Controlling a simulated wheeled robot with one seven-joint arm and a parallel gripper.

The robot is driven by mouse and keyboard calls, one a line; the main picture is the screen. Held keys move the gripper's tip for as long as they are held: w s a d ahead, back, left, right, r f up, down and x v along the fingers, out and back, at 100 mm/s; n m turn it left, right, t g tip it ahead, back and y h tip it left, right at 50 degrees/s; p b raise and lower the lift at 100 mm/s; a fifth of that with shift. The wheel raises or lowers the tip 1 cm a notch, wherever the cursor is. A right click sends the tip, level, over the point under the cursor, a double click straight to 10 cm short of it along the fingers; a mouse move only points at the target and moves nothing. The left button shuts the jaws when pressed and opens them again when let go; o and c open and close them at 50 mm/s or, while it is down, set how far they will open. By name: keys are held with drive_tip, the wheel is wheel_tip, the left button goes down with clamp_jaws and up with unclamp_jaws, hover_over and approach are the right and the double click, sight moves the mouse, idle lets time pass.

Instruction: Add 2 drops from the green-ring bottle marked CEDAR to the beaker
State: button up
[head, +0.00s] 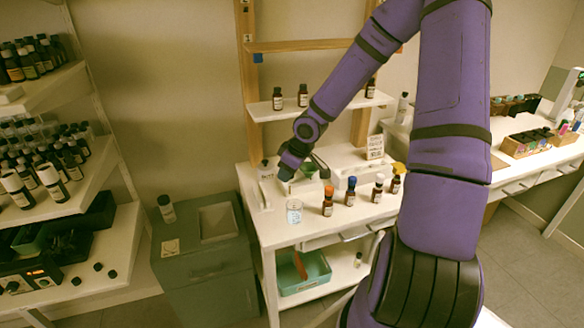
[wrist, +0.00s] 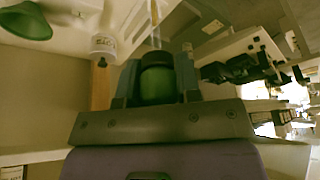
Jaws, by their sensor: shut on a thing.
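My gripper (head: 288,172) is over the white bench, up and to the left of the beaker. In the wrist view my gripper (wrist: 155,88) is shut on a dark-topped bottle with a green band (wrist: 157,86). Its label is hidden, so I cannot read CEDAR on it. The clear beaker (head: 294,211) stands upright on the bench's front left part, apart from my gripper. Its contents are too small to tell.
A printed card (head: 375,147) stands behind. Brown bottles (head: 303,96) stand on the shelf above. A grey cabinet (head: 205,262) is left of the bench.

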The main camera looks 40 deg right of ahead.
drive_tip(key=shift+s+d+r, duration=0.2)
drive_tip(key=shift+d+r, duration=0.4)
drive_tip(key=shift+d, duration=0.15)
drive_tip(key=shift+f, duration=0.1)
drive_tip(key=shift+f, duration=1.8)
drive_tip(key=c, duration=0.3)
drive_tip(key=o, duration=0.3)
